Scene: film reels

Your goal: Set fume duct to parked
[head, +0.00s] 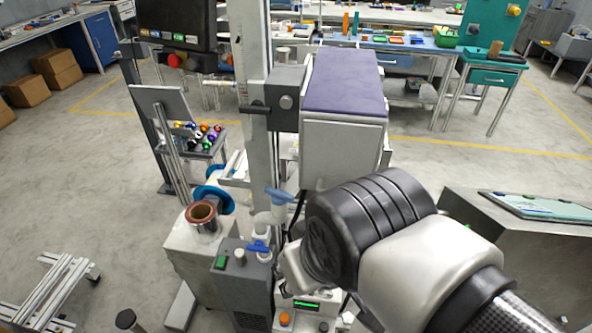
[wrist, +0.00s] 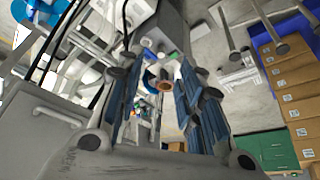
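No part is clearly marked as the fume duct, and I cannot tell its setting. White pipework with an upper blue handle (head: 279,196) and a lower blue handle (head: 258,247) stands beside the tall metal column in the head view. My gripper (wrist: 160,72) is open in the wrist view, its two dark, blue-padded fingers apart. Nothing is held between them. A small orange-brown round part (wrist: 165,86) shows in the gap, beyond the fingers. In the head view my arm's wrist hides most of the gripper, close to the pipework.
A grey-white box with a purple top (head: 344,82) hangs off the column near my arm. A brown-rimmed cylinder (head: 203,213) and a dark control box with a green button (head: 221,262) stand left of the pipes. A grey cabinet (head: 530,235) is at right. Floor at left is mostly open.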

